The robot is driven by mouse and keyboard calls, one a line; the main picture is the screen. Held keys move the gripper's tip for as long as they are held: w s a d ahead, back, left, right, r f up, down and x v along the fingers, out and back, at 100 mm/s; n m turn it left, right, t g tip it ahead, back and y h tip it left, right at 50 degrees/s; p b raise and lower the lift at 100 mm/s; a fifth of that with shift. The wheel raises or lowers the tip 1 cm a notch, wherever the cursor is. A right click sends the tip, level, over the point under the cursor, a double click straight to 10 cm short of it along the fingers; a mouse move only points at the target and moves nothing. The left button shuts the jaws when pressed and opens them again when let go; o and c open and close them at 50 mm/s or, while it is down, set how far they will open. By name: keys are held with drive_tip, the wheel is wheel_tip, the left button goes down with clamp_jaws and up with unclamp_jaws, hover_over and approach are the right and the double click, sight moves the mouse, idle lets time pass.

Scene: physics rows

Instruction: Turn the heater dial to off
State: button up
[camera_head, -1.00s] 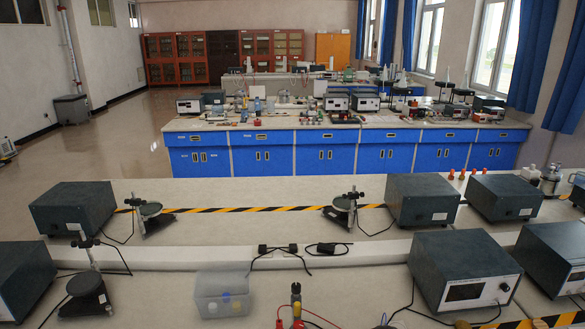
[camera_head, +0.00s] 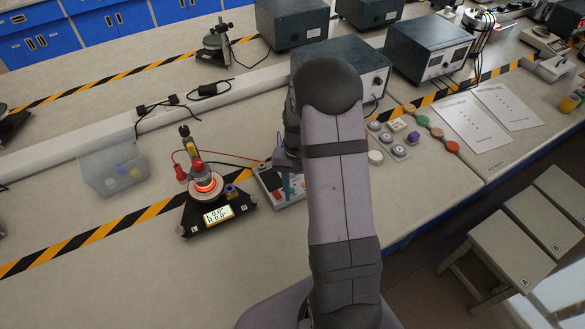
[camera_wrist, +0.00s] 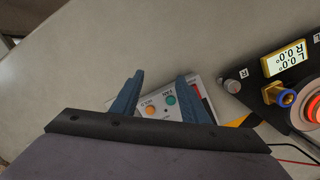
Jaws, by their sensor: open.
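A control box (camera_head: 284,186) lies on the bench, partly hidden by my arm in the head view. In the wrist view the box (camera_wrist: 158,108) shows a green button marked FAN and an orange button marked HOLD, between my fingers. My gripper (camera_wrist: 160,92) is open and empty, its blue fingers over the box; contact cannot be told. In the head view my gripper (camera_head: 284,163) is small and partly hidden. I cannot make out a heater dial or its setting. A black instrument (camera_head: 210,207) left of the box has a glowing orange ring and a lit display.
A blue-and-brass knob (camera_wrist: 285,97) on the instrument is close to my gripper's right. Red and black leads cross the bench. A clear plastic bin (camera_head: 112,172) stands left. Grey power units (camera_head: 362,65) stand behind my arm. Bench is clear at front left.

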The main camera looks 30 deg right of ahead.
drive_tip(key=w+m, duration=0.1)
drive_tip(key=w, duration=0.1)
drive_tip(key=w+d+r+m+t, duration=0.1)
drive_tip(key=w+m, duration=0.1)
drive_tip(key=w+d+r+m, duration=0.1)
drive_tip(key=w, duration=0.2)
drive_tip(key=shift+w+d+r, duration=0.1)
drive_tip(key=shift+d+r, duration=0.05)
drive_tip(key=shift+d, duration=0.1)
drive_tip(key=w+r+m, duration=0.2)
drive_tip(key=m, duration=0.1)
drive_tip(key=w+d+r+m+t, duration=0.1)
drive_tip(key=m, duration=0.1)
drive_tip(key=shift+w+d+r+h, duration=0.1)
drive_tip(key=shift+w+h, duration=0.25)
drive_tip(key=shift+h, duration=0.05)
drive_tip(key=shift+w+d+r+m, duration=0.15)
drive_tip(key=shift+r+m, duration=0.1)
drive_tip(key=shift+m, duration=0.75)
drive_tip(key=m, duration=0.3)
drive_tip(key=shift+s+a+m, duration=0.2)
drive_tip(key=shift+s+m, duration=0.1)
drive_tip(key=m, duration=0.3)
drive_tip(key=shift+s, duration=0.15)
drive_tip(key=shift+f, duration=0.1)
drive_tip(key=shift+f+p, duration=1.4)
drive_tip(key=shift+f, duration=2.2)
clamp_jaws()
